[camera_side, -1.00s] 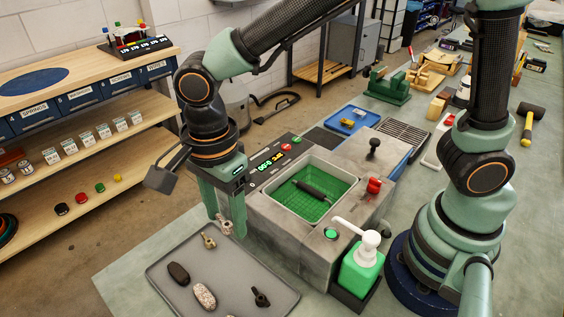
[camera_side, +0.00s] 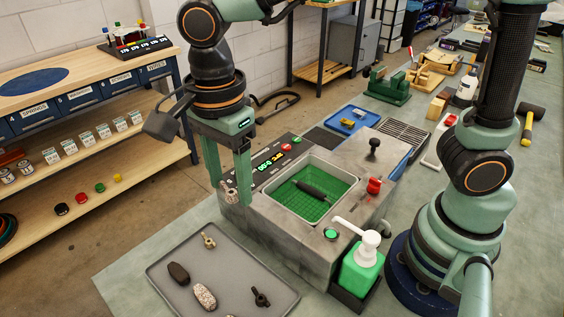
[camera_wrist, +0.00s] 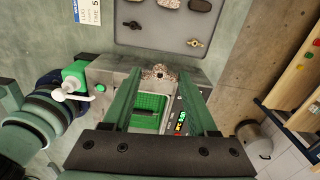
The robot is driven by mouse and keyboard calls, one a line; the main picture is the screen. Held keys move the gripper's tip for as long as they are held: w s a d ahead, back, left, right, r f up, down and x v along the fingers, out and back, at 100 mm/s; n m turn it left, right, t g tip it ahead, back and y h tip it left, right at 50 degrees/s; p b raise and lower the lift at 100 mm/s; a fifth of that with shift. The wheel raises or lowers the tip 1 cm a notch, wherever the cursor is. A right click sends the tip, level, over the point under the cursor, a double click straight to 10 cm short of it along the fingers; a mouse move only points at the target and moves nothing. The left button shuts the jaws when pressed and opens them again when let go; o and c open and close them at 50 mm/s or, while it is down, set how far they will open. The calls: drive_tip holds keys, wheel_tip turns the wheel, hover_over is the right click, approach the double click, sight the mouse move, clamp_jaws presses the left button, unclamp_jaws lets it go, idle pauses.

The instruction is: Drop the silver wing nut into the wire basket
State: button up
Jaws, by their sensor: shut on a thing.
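The silver wing nut (camera_side: 229,192) is held between the fingertips of my gripper (camera_side: 230,183), raised above the near left corner of the grey washing unit. It also shows between the fingertips in the wrist view (camera_wrist: 159,73). The wire basket is green mesh (camera_side: 326,207) with a dark handle, seated in the unit's open tank to the right of my gripper. In the wrist view the basket (camera_wrist: 148,102) shows between my fingers, partly hidden by them. My gripper is not over the basket.
A grey tray (camera_side: 241,258) in front holds a brass wing nut (camera_side: 208,240), a black wing nut (camera_side: 260,297), a dark oval piece (camera_side: 178,273) and a speckled one (camera_side: 205,297). A green soap bottle (camera_side: 360,268) and red knob (camera_side: 374,186) stand near the tank.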

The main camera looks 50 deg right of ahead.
drive_tip(key=s+d+f, duration=0.1)
drive_tip(key=d+f, duration=0.3)
drive_tip(key=d, duration=0.3)
drive_tip(key=s+d+f, duration=0.1)
drive_tip(key=d+f, duration=0.2)
drive_tip(key=d, duration=0.3)
drive_tip(key=shift+s+d+f+m, duration=0.2)
drive_tip(key=shift+d+f+m, duration=0.2)
drive_tip(key=o, duration=1.4)
drive_tip(key=shift+r, duration=0.1)
wheel_tip(320, 180, up, 12)
